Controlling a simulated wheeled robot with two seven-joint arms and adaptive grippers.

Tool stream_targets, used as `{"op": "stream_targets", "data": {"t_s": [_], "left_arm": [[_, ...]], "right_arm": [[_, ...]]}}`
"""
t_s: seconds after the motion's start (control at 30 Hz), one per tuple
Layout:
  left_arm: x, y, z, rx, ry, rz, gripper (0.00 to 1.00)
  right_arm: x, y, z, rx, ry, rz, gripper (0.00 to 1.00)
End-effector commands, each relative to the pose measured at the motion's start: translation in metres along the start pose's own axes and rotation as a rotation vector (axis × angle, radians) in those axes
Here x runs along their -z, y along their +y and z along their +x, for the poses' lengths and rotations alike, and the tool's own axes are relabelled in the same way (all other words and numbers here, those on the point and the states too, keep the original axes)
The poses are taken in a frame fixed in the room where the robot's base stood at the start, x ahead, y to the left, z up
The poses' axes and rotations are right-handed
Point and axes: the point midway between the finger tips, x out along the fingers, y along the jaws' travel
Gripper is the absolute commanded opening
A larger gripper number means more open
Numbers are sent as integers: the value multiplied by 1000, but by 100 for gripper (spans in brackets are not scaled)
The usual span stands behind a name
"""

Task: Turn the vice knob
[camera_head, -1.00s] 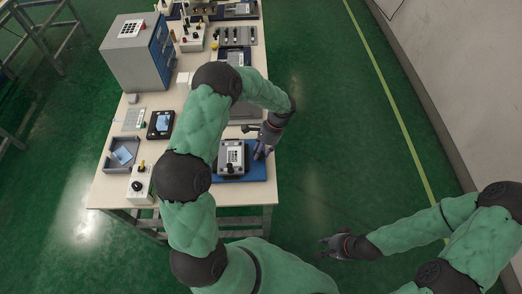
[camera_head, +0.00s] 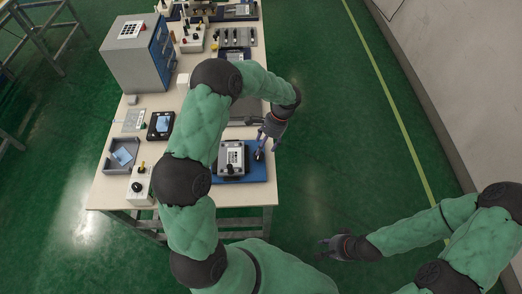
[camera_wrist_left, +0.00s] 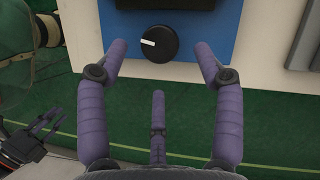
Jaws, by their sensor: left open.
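The black round knob (camera_wrist_left: 150,42) with a white pointer line sits on a blue plate (camera_wrist_left: 205,25) in the left wrist view. In the head view it is a small dark spot (camera_head: 259,155) beside the grey vice unit (camera_head: 232,157). My left gripper (camera_head: 262,145) is open at the plate's right side. In the left wrist view its purple fingers stand apart on either side of the knob, with a third finger below. No finger visibly touches the knob. My right gripper (camera_head: 325,248) hangs over the floor, its fingers apart and empty.
The pale table (camera_head: 200,195) also bears a blue-and-grey cabinet (camera_head: 140,55), a tray (camera_head: 122,152), a tablet-like device (camera_head: 160,125) and a white control box (camera_head: 140,185). My left arm covers part of the table. The green floor to the right is clear.

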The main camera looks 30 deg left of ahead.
Motion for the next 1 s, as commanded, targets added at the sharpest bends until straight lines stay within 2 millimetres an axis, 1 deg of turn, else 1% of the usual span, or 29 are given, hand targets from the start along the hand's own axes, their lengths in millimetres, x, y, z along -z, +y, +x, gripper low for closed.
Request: {"op": "stream_targets", "data": {"t_s": [0.03,0.2,0.3,0.4,0.6,1.0], "left_arm": [[1,-1,-12,3,4,-1,68],[0,0,-44,1,1,0,68],[0,0,-59,0,1,-1,68],[0,0,-69,0,-1,0,68],[-1,0,-76,-1,-2,1,68],[-1,0,-76,-1,-2,0,68]], "right_arm": [[0,0,0,0,0,0,32],[0,0,0,0,0,0,32],[0,0,0,0,0,0,32],[0,0,0,0,0,0,32],[0,0,0,0,0,0,32],[0,0,0,0,0,0,32]]}}
